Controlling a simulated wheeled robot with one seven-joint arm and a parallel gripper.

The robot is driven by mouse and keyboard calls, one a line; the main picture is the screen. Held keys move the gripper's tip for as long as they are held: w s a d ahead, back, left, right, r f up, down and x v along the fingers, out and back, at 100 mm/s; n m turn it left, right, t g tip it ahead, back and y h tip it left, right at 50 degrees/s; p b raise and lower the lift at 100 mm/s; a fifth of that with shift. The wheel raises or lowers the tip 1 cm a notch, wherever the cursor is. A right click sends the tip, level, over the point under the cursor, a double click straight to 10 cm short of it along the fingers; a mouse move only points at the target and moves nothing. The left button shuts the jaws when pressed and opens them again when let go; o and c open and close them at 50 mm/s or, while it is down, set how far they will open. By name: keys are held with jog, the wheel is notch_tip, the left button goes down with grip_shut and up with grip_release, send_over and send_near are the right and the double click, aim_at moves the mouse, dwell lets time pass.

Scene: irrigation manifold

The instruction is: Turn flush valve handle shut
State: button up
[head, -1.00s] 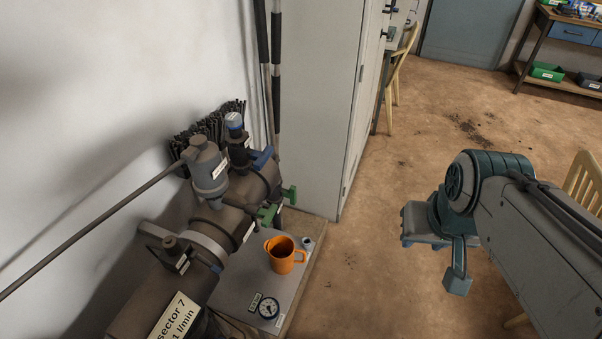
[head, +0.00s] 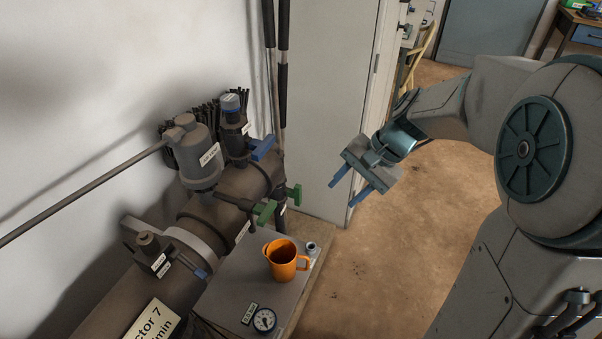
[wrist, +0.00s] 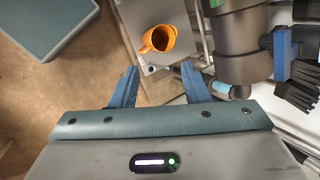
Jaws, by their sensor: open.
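On the brown manifold pipe (head: 234,190) in the head view are two green handles: one near the pipe's front (head: 265,212), one at its far end (head: 294,194). A blue handle (head: 262,149) sits higher, beside the blue-capped fitting. The small labels are too small to read, so I cannot tell which handle is the flush valve's. My gripper (head: 346,192) is open and empty, to the right of the handles and apart from them. Its blue fingers also show in the wrist view (wrist: 160,73), with nothing between them.
An orange jug (head: 281,266) stands on a grey board (head: 238,290) beside the pipe, near a round gauge (head: 264,320). A grey filter body (head: 197,157) rises above the pipe. A tall pale cabinet (head: 325,100) stands behind. Brown floor (head: 400,270) to the right is clear.

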jog(key=w+a+f+m+y+b, duration=0.3)
jog(key=w+f+m+y+b, duration=0.5)
jog(key=w+f, duration=0.9)
jog(key=m+t+y+b, duration=0.3)
jog(key=m+t+b, duration=0.3)
jog(key=m+b, duration=0.2)
send_near(300, 192)
jog(key=b+x, duration=0.1)
jog(key=x, duration=1)
jog(key=shift+w+f+b, duration=0.1)
jog(key=shift+w+b, duration=0.15)
jog(key=shift+b, duration=0.15)
grip_shut()
